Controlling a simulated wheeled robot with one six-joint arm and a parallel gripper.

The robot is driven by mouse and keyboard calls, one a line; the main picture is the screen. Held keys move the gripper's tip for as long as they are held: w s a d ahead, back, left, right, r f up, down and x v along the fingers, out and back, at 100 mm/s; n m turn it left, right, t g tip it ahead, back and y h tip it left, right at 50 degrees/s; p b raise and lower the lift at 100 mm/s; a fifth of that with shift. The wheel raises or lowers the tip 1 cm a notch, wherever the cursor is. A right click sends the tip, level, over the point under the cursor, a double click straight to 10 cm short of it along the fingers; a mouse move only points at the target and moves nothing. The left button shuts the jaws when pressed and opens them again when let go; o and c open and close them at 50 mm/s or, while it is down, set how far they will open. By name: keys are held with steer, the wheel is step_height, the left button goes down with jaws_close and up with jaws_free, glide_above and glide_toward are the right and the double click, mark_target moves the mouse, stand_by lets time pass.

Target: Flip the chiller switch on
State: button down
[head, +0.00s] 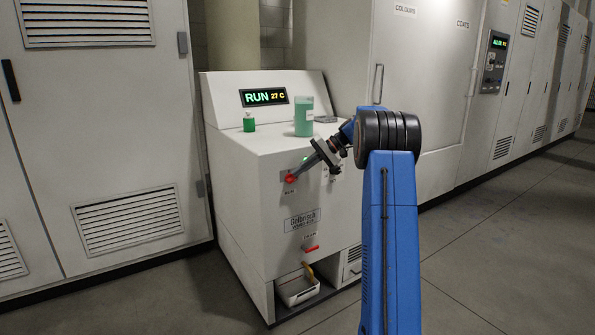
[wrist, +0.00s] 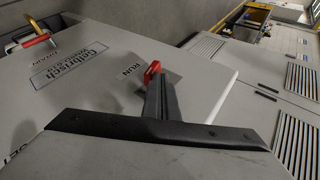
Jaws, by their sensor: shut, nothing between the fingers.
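The white chiller (head: 297,185) stands in the middle of the head view, and its display (head: 263,96) reads "RUN 27 C". The red chiller switch (head: 290,178) is on the front face, by the RUN label. In the wrist view the red switch (wrist: 152,70) is just beyond my fingertips. My gripper (head: 296,174) is shut and empty, its tips at or touching the switch. The gripper's dark fingers also show in the wrist view (wrist: 155,88). They hide part of the switch, and I cannot tell its exact position.
A red drain handle (head: 311,248) is low on the front, above a white tray (head: 297,288). Grey cabinets flank the chiller. The floor at right is clear.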

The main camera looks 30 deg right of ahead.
steer(key=shift+a, duration=0.1)
steer(key=shift+r, duration=0.25)
steer(key=shift+r, duration=0.6)
